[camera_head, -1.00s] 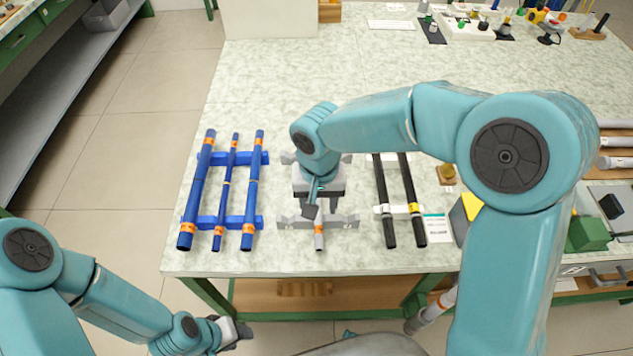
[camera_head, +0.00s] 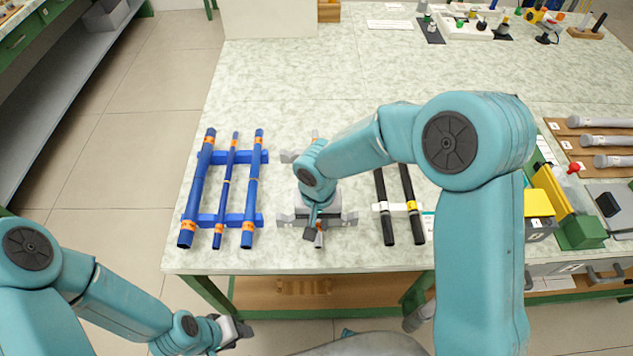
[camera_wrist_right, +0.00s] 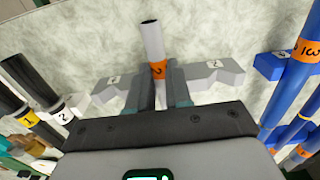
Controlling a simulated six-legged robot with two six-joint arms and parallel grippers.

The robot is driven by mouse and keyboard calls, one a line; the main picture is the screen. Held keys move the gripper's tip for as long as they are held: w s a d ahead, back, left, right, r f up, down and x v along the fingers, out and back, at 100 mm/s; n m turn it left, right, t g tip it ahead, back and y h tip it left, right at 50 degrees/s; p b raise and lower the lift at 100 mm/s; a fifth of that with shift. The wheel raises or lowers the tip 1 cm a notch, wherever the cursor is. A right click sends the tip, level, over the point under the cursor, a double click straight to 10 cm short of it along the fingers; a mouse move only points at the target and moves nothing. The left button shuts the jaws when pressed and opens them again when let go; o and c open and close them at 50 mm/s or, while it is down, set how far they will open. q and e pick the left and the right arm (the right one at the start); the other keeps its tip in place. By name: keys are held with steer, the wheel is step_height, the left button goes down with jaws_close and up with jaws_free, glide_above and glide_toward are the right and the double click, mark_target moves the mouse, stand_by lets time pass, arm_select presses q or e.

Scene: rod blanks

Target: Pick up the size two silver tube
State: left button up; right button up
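A silver tube (camera_head: 319,241) with an orange band marked 2 lies across a grey rack (camera_head: 347,218) in the middle of the table. In the right wrist view the tube (camera_wrist_right: 152,38) passes between the fingers of my right gripper (camera_wrist_right: 160,90), near the orange band. The fingers stand close on both sides; I cannot tell whether they press on it. In the head view the right gripper (camera_head: 317,222) is low over the rack's near end, and the wrist hides most of the tube. My left gripper (camera_head: 238,333) is away from the table at the lower left, its fingers unclear.
Several blue tubes (camera_head: 196,190) lie on a blue rack (camera_head: 264,157) to the left. Black tubes (camera_head: 385,205) on a white rack (camera_head: 399,209) lie to the right. A yellow-topped block (camera_head: 538,203) and a green fixture stand farther right.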

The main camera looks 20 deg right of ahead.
steer(key=shift+c, duration=0.7)
steer(key=shift+r, duration=0.15)
